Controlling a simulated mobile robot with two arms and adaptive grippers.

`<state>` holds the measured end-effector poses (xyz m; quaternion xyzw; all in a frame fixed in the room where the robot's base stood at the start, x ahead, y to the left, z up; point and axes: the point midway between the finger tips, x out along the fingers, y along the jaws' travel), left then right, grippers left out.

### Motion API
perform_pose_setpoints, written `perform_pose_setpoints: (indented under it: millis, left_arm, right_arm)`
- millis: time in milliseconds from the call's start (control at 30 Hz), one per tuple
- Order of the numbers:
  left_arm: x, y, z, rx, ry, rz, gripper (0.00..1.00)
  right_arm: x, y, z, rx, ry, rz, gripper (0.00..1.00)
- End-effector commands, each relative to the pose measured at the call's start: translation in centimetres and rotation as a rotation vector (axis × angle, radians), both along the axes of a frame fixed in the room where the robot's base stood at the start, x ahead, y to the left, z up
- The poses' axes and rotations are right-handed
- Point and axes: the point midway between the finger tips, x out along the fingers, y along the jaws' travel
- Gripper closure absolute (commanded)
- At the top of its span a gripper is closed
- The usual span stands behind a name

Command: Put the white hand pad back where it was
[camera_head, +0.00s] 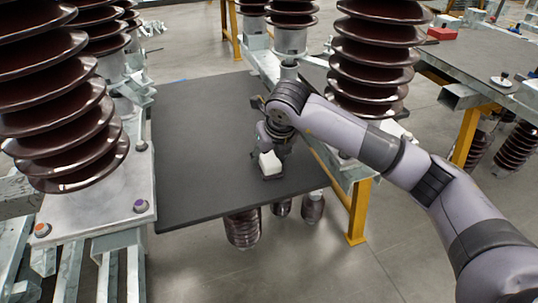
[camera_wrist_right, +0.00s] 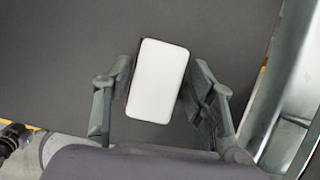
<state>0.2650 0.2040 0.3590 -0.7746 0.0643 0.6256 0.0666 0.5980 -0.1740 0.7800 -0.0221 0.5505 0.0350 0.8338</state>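The white hand pad (camera_head: 270,163) is a small white block at the right part of the dark table top, under my right gripper (camera_head: 268,158). In the right wrist view the white hand pad (camera_wrist_right: 157,80) is a slightly tilted rounded rectangle between the two fingers of my right gripper (camera_wrist_right: 160,88). The fingers stand on either side, very near its long edges. Whether they touch it, and whether the pad rests on the table or is just above it, I cannot tell. My left gripper is not in view.
The dark table top (camera_head: 195,150) is otherwise bare. Large brown ribbed insulators stand at the left (camera_head: 55,100) and behind my right arm (camera_head: 375,60). A metal frame with a yellow leg (camera_head: 358,210) borders the table's right side. Another table (camera_head: 490,65) is at far right.

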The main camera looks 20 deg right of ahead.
Motion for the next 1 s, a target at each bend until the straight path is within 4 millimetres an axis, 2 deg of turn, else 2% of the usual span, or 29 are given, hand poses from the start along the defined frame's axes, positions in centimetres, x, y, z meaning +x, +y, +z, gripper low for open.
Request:
perform_pose_setpoints:
  millis: [100,467,567,800,1000]
  left_arm:
    - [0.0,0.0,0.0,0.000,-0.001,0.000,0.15]
    - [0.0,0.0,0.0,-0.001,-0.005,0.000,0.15]
    - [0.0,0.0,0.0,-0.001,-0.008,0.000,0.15]
    - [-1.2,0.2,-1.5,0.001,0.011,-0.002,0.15]
    - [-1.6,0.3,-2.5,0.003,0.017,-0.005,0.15]
  right_arm:
    - [0.0,0.0,0.0,0.000,0.000,0.000,0.39]
    - [-0.1,0.0,0.4,0.001,-0.002,0.000,0.39]
    - [-0.5,0.0,1.6,0.000,-0.005,0.000,0.39]
    - [-2.5,-0.2,6.3,0.000,-0.006,0.001,0.39]
    - [-3.9,-0.3,9.6,0.000,-0.004,0.000,0.39]
